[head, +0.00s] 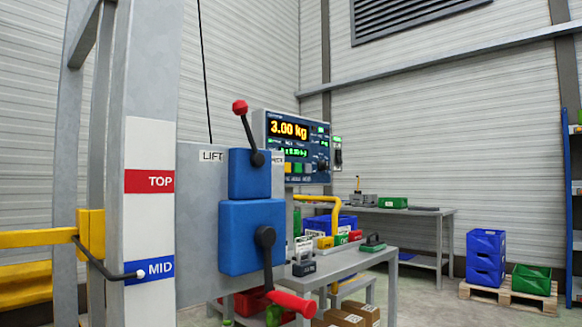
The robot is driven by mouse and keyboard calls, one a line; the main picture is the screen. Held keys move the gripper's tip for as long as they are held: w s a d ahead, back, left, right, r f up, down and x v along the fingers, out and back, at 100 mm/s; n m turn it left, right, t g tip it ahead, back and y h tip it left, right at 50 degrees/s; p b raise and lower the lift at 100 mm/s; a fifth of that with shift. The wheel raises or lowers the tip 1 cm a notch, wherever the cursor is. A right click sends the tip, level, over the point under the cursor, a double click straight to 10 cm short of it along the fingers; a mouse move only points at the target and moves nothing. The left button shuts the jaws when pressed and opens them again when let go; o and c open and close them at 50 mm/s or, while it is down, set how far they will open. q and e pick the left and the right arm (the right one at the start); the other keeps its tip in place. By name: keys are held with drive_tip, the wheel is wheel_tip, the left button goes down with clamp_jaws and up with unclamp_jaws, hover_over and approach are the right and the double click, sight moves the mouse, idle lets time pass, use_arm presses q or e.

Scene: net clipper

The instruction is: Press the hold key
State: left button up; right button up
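A blue weighing panel (260,128) stands at the middle of the head view, partly behind the blue lever boxes. Its upper display (289,129) reads 3.00 kg in yellow. A smaller green readout (293,153) sits below it. A row of small coloured keys, among them a yellow key (288,167) and a green key (298,168), runs along the panel's lower edge. Their labels are too small to read, so I cannot tell which is the hold key. A dark knob (322,165) is at the panel's right. Neither of my grippers is in view.
A grey post (150,80) with TOP and MID marks stands at left. Blue lever boxes (252,220) carry a red-knobbed lever (240,107) and a red-handled lever (292,303). A cluttered grey bench (345,265) stands behind. Blue crates (486,258) sit on a pallet at right.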

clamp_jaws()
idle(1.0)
